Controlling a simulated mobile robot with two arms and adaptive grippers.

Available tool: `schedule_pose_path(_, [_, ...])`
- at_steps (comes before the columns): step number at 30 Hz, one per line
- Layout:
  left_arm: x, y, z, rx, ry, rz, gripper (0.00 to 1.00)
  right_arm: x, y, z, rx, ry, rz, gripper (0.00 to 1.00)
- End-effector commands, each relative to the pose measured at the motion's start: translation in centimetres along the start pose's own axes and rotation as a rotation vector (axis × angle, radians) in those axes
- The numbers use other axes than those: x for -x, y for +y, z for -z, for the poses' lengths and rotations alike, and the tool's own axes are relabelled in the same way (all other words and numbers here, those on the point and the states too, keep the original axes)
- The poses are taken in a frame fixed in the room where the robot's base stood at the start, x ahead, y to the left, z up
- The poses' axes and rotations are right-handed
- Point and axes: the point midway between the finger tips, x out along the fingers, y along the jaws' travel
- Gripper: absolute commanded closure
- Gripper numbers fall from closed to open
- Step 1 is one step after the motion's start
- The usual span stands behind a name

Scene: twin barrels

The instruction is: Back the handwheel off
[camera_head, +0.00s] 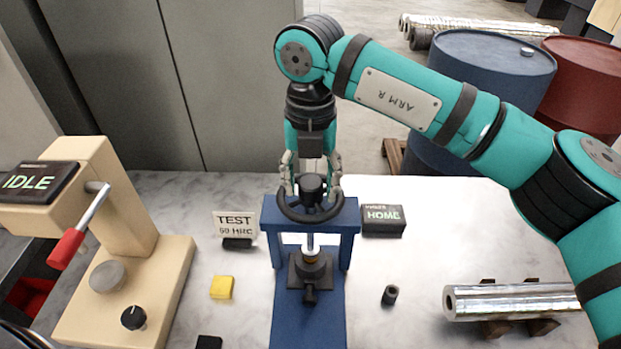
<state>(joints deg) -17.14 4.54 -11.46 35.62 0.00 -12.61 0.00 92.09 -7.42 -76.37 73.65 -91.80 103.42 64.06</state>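The black handwheel (297,216) sits with its dark hub (312,187) on top of a blue press frame (352,218). My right gripper (313,192) points straight down over the wheel. Its two fingers stand wide apart on either side of the hub, at the wheel's left and right sides. I cannot tell whether they press on the rim. Below the crossbar, a bright screw reaches down to a dark block (311,270) on the blue base. My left gripper is not in view.
A sign reading TEST 50 HRC (234,223) and a HOME display (383,219) flank the press. A beige tester (170,285) with a red-handled lever and IDLE display stands left. A yellow block (221,287), a small black cylinder (390,294) and a shiny bar (520,300) lie around.

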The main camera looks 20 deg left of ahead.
Motion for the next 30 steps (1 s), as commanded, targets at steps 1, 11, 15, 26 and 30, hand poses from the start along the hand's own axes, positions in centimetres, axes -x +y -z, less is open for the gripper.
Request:
schedule_pose_path(1, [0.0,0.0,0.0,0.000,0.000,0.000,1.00,0.0,0.0,0.0,0.000,0.000,0.000,0.59])
schedule_pose_path(11, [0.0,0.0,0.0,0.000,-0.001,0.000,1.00,0.0,0.0,0.0,0.001,0.000,0.000,0.93])
schedule_pose_path(15, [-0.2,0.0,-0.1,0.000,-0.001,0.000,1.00,0.0,0.0,0.0,0.014,0.000,0.000,0.93])
schedule_pose_path(26, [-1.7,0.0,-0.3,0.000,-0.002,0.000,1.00,-0.2,0.0,-0.1,0.201,-0.001,0.000,0.93])
schedule_pose_path(30, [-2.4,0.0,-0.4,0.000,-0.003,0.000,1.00,-0.1,-0.1,-0.1,0.326,-0.002,0.000,0.93])
